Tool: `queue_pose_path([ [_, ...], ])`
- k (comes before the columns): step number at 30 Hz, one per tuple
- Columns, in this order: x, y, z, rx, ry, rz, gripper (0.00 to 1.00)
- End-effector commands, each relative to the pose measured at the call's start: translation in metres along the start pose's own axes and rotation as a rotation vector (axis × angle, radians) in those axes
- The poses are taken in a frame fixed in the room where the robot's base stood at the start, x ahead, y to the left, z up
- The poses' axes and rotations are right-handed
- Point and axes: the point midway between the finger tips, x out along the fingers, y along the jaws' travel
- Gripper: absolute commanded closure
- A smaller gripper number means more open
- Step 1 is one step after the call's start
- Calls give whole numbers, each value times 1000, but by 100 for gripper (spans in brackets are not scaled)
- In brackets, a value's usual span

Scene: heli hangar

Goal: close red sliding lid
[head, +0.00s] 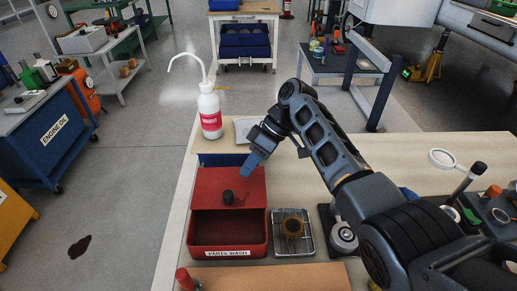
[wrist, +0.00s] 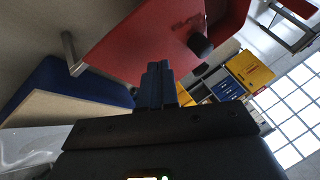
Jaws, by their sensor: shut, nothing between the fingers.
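The red sliding lid (head: 215,188) lies on the back part of the red parts-wash box (head: 228,250). The front part of the box is uncovered and its dark inside shows. A black knob (head: 228,196) stands on the lid near its front edge. My gripper (head: 250,170) is shut and empty, above the lid's back right part and behind the knob. I cannot tell whether its tip touches the lid. In the wrist view the shut fingers (wrist: 158,72) point toward the red lid (wrist: 135,40), with the knob (wrist: 200,44) to their upper right.
A wire tray (head: 278,246) with a brown round part stands right of the box. A white wash bottle (head: 209,110) and a blue bin (head: 218,160) are behind it. A brown mat (head: 270,279) lies in front. A magnifier (head: 443,160) stands at the right.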

Motion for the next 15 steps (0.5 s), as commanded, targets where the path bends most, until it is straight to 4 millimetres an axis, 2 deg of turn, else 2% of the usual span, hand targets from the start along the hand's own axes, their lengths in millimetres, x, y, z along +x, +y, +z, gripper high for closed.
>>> queue_pose_path([
  [2, 15, -1, 0, 0, -3, -2, 100],
  [9, 28, -28, -1, -1, 0, 0, 100],
  [15, 33, -35, 0, 0, 0, 1, 100],
])
